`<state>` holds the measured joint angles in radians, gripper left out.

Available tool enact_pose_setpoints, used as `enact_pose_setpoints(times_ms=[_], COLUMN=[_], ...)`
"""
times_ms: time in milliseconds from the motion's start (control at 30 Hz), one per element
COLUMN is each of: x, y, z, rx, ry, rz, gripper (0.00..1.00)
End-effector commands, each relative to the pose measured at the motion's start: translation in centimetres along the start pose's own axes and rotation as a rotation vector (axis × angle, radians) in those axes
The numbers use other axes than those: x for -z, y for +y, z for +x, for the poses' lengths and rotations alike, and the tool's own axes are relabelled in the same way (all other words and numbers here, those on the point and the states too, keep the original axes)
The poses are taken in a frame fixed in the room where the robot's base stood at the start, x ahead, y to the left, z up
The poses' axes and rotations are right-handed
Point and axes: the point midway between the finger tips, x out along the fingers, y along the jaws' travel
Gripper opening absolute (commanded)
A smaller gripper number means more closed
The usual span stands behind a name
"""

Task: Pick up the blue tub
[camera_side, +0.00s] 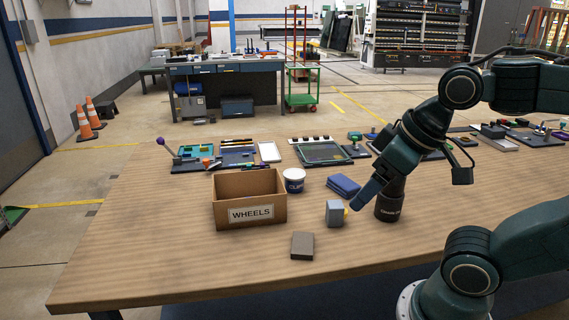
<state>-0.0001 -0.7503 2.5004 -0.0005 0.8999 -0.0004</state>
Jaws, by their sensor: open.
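The blue tub (294,186) is a small round tub with a white rim and a dark blue label band. It stands upright on the wooden table, just right of the open cardboard box marked WHEELS. My gripper (366,194) hangs above the table to the right of the tub, pointing down and to the left. It is apart from the tub, with the blue stack between them in the picture. Its jaws are open and I see nothing held in them; the gap between the fingers is hard to make out.
The WHEELS box (233,210) stands left of the tub. Tools and trays line the back edge. The front left is clear.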

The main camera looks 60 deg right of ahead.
Motion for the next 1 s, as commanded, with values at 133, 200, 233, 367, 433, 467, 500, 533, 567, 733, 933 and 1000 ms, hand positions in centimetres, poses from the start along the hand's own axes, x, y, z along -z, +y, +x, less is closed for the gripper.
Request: enact_pose_setpoints(times_ms=[133, 200, 233, 367, 433, 467, 500, 533, 567, 733, 933, 1000], x=[0.0, 0.0, 0.0, 0.0, 0.0, 0.0, 0.0, 0.0, 0.0, 0.0, 0.9, 1.7], y=[0.0, 0.0, 0.0, 0.0, 0.0, 0.0, 0.0, 0.0, 0.0, 0.0, 0.2, 0.4], z=[0.0, 0.0, 0.0, 0.0, 0.0, 0.0, 0.0, 0.0, 0.0, 0.0, -0.1, -0.2], rx=[0.000, 0.000, 0.000, 0.000, 0.000, 0.000, 0.000, 0.000, 0.000, 0.000, -0.005, -0.010], ry=[0.000, 0.000, 0.000, 0.000, 0.000, 0.000, 0.000, 0.000, 0.000, 0.000, -0.010, -0.018], rz=[0.001, 0.001, 0.001, 0.001, 0.001, 0.001, 0.001, 0.001, 0.001, 0.001, 0.033, 0.061], gripper=[0.80, 0.80, 0.80, 0.80, 0.83, 0.88, 0.88, 0.88, 0.88, 0.88, 0.88, 0.88])
